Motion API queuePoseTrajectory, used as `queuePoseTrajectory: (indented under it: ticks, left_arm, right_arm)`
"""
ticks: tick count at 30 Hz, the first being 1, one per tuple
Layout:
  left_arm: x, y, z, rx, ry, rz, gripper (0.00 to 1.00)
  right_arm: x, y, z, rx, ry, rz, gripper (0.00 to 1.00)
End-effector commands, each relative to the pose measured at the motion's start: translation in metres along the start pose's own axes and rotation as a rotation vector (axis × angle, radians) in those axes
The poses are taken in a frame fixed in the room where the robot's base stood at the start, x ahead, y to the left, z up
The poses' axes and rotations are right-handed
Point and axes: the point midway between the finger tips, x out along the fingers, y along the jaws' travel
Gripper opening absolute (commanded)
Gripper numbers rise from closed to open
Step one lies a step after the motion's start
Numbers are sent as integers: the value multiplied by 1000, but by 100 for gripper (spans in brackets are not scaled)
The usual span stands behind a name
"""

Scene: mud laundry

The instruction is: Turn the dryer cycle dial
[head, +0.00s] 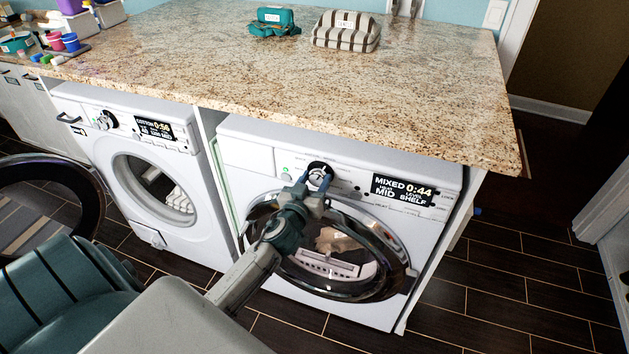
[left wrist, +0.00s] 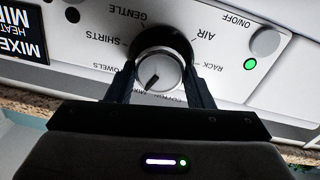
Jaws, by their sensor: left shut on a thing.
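The dryer (head: 365,218) is the right-hand white machine under the counter. The cycle dial (head: 319,171) is a round knob with a dark ring and silver face, left of the display. My left gripper (head: 313,188) reaches up to it and is shut on the dial. In the left wrist view, its dark fingers sit on both sides of the dial (left wrist: 160,69), whose pointer mark aims toward MIXED in that upside-down view. My right gripper is not in view.
The dryer's round door (head: 395,248) is below the dial, close to my left arm. A washer (head: 140,150) with its own dial stands to the left, its door (head: 85,178) swung open. The granite counter (head: 250,70) overhangs the panels. A lit green button (left wrist: 250,64) is near the dial.

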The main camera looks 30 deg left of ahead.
Motion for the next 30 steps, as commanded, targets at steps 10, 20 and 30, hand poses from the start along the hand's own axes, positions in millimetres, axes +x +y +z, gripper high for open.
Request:
queuePoseTrajectory:
  ticks: [10,20,30]
  left_arm:
    - [0,2,-1,264,-10,-1,24]
    - [0,4,-1,578,-21,-5,24]
    - [0,5,0,899,-34,-8,24]
  right_arm:
    - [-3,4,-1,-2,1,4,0]
    - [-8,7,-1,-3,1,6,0]
    - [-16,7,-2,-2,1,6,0]
